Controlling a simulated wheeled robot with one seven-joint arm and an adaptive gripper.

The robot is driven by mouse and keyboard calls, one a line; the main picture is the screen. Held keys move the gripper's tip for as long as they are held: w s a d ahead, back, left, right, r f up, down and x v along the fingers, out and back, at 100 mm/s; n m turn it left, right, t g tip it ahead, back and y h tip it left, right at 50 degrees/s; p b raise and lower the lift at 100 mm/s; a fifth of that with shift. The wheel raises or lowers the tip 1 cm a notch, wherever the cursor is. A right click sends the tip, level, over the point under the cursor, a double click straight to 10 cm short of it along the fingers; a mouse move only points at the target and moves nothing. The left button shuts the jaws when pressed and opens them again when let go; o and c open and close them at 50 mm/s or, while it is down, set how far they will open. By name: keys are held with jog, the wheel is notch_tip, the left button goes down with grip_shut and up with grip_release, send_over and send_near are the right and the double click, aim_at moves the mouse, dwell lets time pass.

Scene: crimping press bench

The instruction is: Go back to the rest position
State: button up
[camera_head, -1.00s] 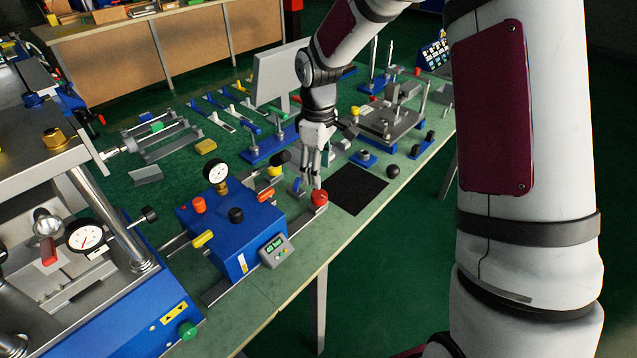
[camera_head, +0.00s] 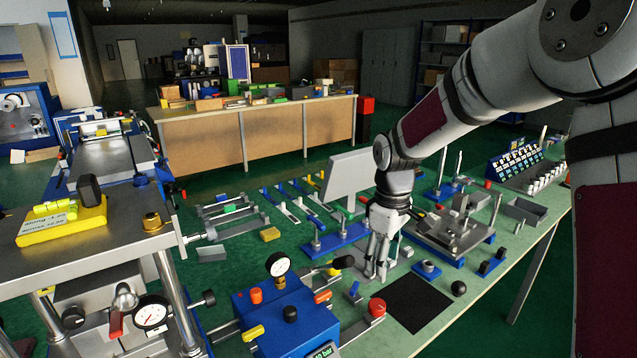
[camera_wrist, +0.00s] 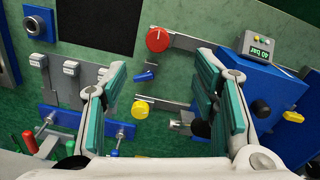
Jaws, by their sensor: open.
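My gripper (camera_head: 377,258) hangs fingers-down over the bench at the end of my arm, left of the black mat (camera_head: 416,303). In the wrist view its two fingers (camera_wrist: 160,100) are spread wide with nothing between them. Below and between them in that view are a yellow knob (camera_wrist: 139,108) and a small blue part (camera_wrist: 144,76). A red knob (camera_head: 377,307) stands on the bench below the gripper; it also shows in the wrist view (camera_wrist: 158,40). The gripper appears apart from these parts.
A blue box (camera_head: 300,322) with a gauge (camera_head: 278,265) and knobs stands front centre. A press (camera_head: 107,255) rises at the left. A grey panel (camera_head: 347,181) is behind the gripper. A steel fixture (camera_head: 450,235) stands right of it. The bench is crowded; the black mat is bare.

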jog(key=s+r+m+t+p, duration=0.1)
jog(key=s+r+m, duration=0.1)
jog(key=s+r, duration=0.6)
jog(key=s+r+m+t+p, duration=0.1)
jog(key=s+r+m, duration=0.2)
jog(key=s, duration=0.9)
jog(key=s+r+m+t+p, duration=0.2)
jog(key=s+r, duration=0.4)
jog(key=s, duration=0.6)
jog(key=shift+d+r+m, duration=0.3)
jog(key=shift+m, duration=0.6)
notch_tip(320, 180, up, 3)
jog(key=p, duration=0.2)
jog(key=shift+a+t+p, duration=0.1)
jog(key=shift+t+p, duration=0.2)
jog(key=shift+p, duration=0.05)
